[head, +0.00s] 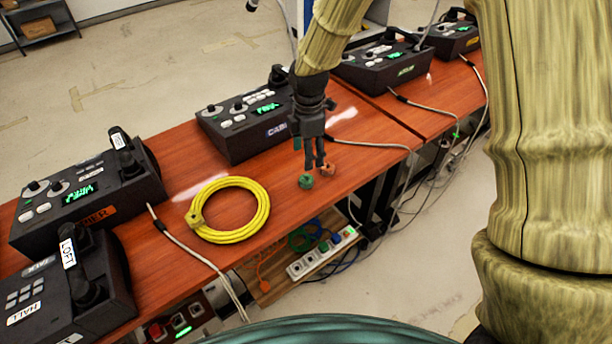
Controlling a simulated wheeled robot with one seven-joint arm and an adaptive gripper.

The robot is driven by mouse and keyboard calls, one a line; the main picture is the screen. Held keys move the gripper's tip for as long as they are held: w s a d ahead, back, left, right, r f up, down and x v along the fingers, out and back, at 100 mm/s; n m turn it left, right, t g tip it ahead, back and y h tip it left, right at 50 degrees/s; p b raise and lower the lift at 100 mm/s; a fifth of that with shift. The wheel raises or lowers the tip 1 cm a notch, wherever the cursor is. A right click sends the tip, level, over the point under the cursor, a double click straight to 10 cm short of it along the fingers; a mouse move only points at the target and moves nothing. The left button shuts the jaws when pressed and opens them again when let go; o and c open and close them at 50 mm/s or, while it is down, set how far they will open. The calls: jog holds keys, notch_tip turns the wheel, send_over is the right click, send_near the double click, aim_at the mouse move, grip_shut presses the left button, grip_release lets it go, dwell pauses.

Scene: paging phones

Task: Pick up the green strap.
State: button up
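A small green rolled piece, which looks like the green strap (305,181), lies on the red-brown wooden table (360,128) near its front edge. My gripper (314,167) points down, with its fingertips just above and slightly right of the green piece. The two dark fingers look close together, and their gap is too small to judge. Nothing clearly shows between them. I cannot tell whether the fingertips touch the green piece. A small orange-brown rolled piece (329,169) lies right beside it, close to the fingertips.
A yellow cable coil (266,212) lies to the left. Black paging phones line the table, one (243,127) just behind my gripper. Grey cables cross the table's front edge. Below are a white power strip (322,254) and a green coil (299,240).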

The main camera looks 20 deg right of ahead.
send_over(307, 179)
jog(key=f, duration=0.4)
jog(key=shift+d+f+p, duration=0.35)
jog(key=shift+d+f, duration=0.05)
jog(key=shift+a+f+p, duration=0.25)
jog(key=shift+f+p, duration=0.05)
jog(key=shift+f, duration=0.7)
jog(key=shift+a+f+p, duration=0.2)
jog(key=shift+f+p, duration=0.05)
jog(key=shift+f, duration=1.5)
jog(key=c, duration=0.8)
